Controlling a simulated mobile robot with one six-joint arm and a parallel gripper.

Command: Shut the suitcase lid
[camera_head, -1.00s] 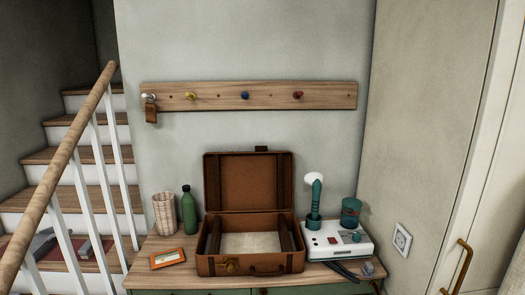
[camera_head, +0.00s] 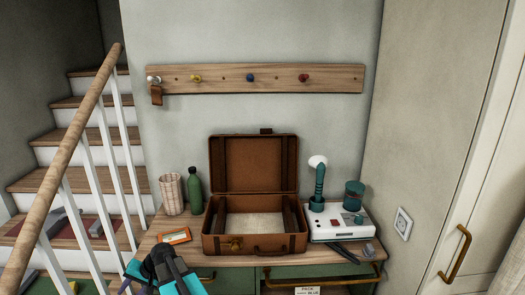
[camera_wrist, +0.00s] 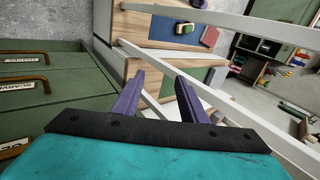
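The brown suitcase (camera_head: 254,243) stands on the wooden bench top with its lid (camera_head: 262,165) raised upright behind its base, leaning near the wall. The base is open toward me and shows a pale lining with nothing on it. My gripper (camera_head: 130,284) is at the lower left of the head view, in front of the bench and left of the suitcase, apart from it. In the wrist view its two purple fingers (camera_wrist: 158,98) are spread apart with nothing between them. The suitcase is not in the wrist view.
A white device (camera_head: 338,222) with a brush and a teal jar (camera_head: 353,195) stands right. A stair railing (camera_head: 70,140) is left; a peg rail (camera_head: 255,78) hangs above.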

